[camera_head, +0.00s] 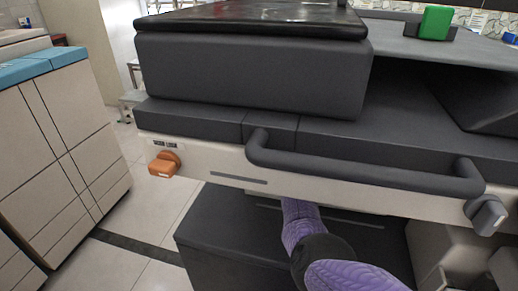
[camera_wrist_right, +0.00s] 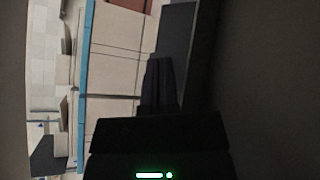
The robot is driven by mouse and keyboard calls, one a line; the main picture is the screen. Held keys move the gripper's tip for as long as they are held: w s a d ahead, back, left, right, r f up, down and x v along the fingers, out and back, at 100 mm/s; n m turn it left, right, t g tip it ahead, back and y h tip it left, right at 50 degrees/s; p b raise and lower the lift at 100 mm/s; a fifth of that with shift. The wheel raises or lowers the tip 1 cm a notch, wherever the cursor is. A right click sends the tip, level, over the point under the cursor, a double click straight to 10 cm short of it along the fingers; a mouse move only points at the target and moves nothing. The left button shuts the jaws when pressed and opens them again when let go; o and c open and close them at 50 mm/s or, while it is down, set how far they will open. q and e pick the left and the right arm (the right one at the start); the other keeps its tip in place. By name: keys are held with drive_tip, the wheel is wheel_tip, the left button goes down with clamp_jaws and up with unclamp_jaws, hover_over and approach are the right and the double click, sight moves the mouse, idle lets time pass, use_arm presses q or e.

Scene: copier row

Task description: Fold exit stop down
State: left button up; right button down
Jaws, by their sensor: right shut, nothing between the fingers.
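The copier's pale front panel (camera_head: 215,165) spans the head view under dark grey covers. I cannot pick out the exit stop for certain in either view. My purple right arm comes up from the bottom of the head view and reaches in under this panel, above a dark lower box (camera_head: 235,235); its gripper is hidden there. In the right wrist view my right gripper (camera_wrist_right: 160,62) shows as dark, closed fingers with nothing between them. Dark surfaces lie close on its right. My left gripper is in neither view.
A dark bar handle (camera_head: 360,172) juts from the panel. An orange latch (camera_head: 163,163) is at its left end and a grey knob (camera_head: 486,214) at its right. A green block (camera_head: 435,22) sits on top. Beige cabinets (camera_head: 60,140) stand left, across open floor.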

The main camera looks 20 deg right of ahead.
drive_tip(key=shift+w+a, duration=0.1)
drive_tip(key=shift+a, duration=0.15)
drive_tip(key=shift+s+d+p, duration=0.7)
drive_tip(key=shift+s+d, duration=0.05)
drive_tip(key=shift+d, duration=0.25)
drive_tip(key=shift+s+d+f+p, duration=0.1)
drive_tip(key=shift+s+d+p, duration=0.1)
drive_tip(key=shift+s+d, duration=0.25)
drive_tip(key=shift+s+d+p, duration=0.2)
drive_tip(key=shift+s+d, duration=0.05)
drive_tip(key=shift+d, duration=0.3)
drive_tip(key=shift+s+d+p, duration=0.6)
drive_tip(key=shift+s+d, duration=0.4)
drive_tip(key=shift+d, duration=0.3)
drive_tip(key=shift+s+d, duration=0.55)
drive_tip(key=shift+d, duration=0.15)
